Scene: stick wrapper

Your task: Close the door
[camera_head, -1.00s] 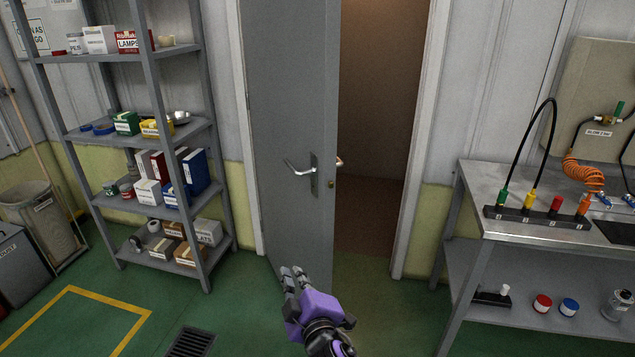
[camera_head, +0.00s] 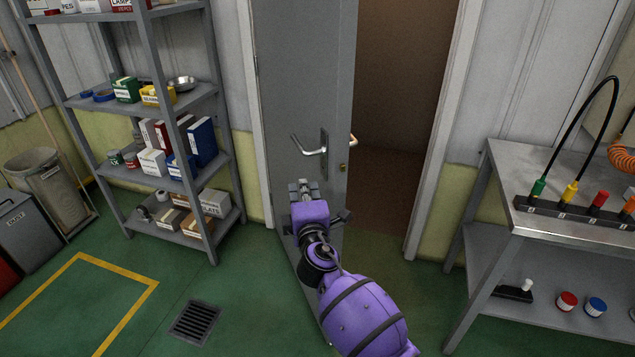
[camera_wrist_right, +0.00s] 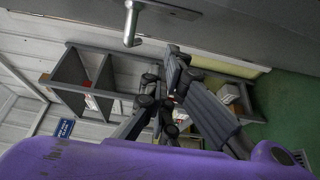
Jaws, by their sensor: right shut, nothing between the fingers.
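The grey door (camera_head: 295,85) stands partly open in its frame, with a dark gap on its right side. Its silver lever handle (camera_head: 310,147) is on the near face; the handle also shows at the top of the right wrist view (camera_wrist_right: 132,22). My right gripper (camera_head: 303,184) is just below the handle, in front of the door face. Its fingers are shut and empty. Whether the fingertips touch the door cannot be told. The door's lower part is partly hidden behind my purple arm. My left gripper is not in view.
A grey shelf (camera_head: 150,100) with boxes and binders stands left of the door. A metal workbench (camera_head: 560,215) stands to the right. A bin (camera_head: 45,178) is at far left. The green floor before the door is clear, with a drain grate (camera_head: 195,322).

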